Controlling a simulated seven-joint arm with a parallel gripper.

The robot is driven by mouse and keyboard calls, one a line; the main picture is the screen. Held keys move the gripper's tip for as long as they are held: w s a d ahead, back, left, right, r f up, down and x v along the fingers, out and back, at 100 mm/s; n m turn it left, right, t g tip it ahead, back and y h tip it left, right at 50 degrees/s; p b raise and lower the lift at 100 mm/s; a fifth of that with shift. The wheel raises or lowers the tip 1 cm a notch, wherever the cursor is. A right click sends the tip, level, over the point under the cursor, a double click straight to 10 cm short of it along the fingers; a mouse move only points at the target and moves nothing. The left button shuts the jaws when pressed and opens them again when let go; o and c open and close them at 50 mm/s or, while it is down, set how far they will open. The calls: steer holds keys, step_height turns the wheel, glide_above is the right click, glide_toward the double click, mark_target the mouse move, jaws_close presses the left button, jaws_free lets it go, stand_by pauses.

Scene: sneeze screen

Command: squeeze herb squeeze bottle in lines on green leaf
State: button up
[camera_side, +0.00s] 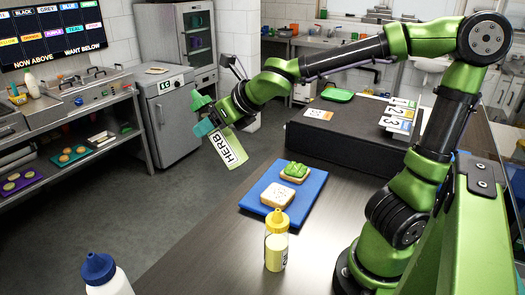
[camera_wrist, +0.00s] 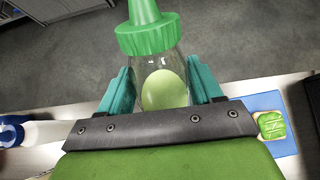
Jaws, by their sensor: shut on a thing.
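The herb squeeze bottle (camera_side: 232,150) is clear with a green cap and a HERB label. It is tilted, cap up and to the left, in the air left of the blue board. My gripper (camera_side: 208,127) is shut on it. In the wrist view the teal fingers (camera_wrist: 162,88) press both sides of the bottle (camera_wrist: 147,35), and pale green sauce shows inside. The green leaf (camera_side: 295,171) lies on a bread slice at the board's far end. The leaf also shows in the wrist view (camera_wrist: 272,125), with faint pale marks on it.
The blue board (camera_side: 313,192) also bears a speckled bread slice (camera_side: 277,197). A yellow-capped bottle (camera_side: 277,242) stands in front of it, and a blue-capped bottle (camera_side: 102,275) at lower left. A dark raised box (camera_side: 345,145) with number cards stands behind.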

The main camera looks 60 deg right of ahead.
mark_target(214, 143)
steer(key=shift+r, duration=0.9)
steer(key=shift+s+d+f+m+t+h, duration=0.2)
steer(key=shift+f+m+t+h, duration=0.2)
steer(key=shift+f+m+h, duration=0.15)
steer(key=shift+s+d+f+m+h, duration=0.1)
steer(key=shift+d+f+m+h, duration=0.1)
steer(key=shift+f+m+h, duration=0.6)
steer(key=h, duration=0.1)
steer(key=m+h, duration=0.2)
steer(key=shift+s+d+f+m, duration=0.1)
steer(key=shift+d+f+m, duration=0.15)
steer(key=shift+d, duration=0.1)
steer(key=m+h, duration=0.3)
steer(key=h, duration=0.1)
steer(key=shift+d+r, duration=0.25)
steer(key=shift+d, duration=0.05)
steer(key=shift+r+m+g+h, duration=0.25)
steer(key=shift+m+g+h, duration=0.45)
steer(key=shift+m+h, duration=0.15)
steer(key=a+r+m+h, duration=0.1)
steer(key=a+r+m+g+h, duration=0.1)
steer(key=h, duration=0.1)
steer(key=shift+a+m+g+h, duration=0.2)
steer(key=shift+m+g+h, duration=0.05)
steer(key=shift+g+h, duration=0.05)
steer(key=shift+h, duration=0.4)
step_height(214, 143, down, 4)
steer(key=shift+a+f, duration=0.1)
steer(key=shift+f, duration=0.35)
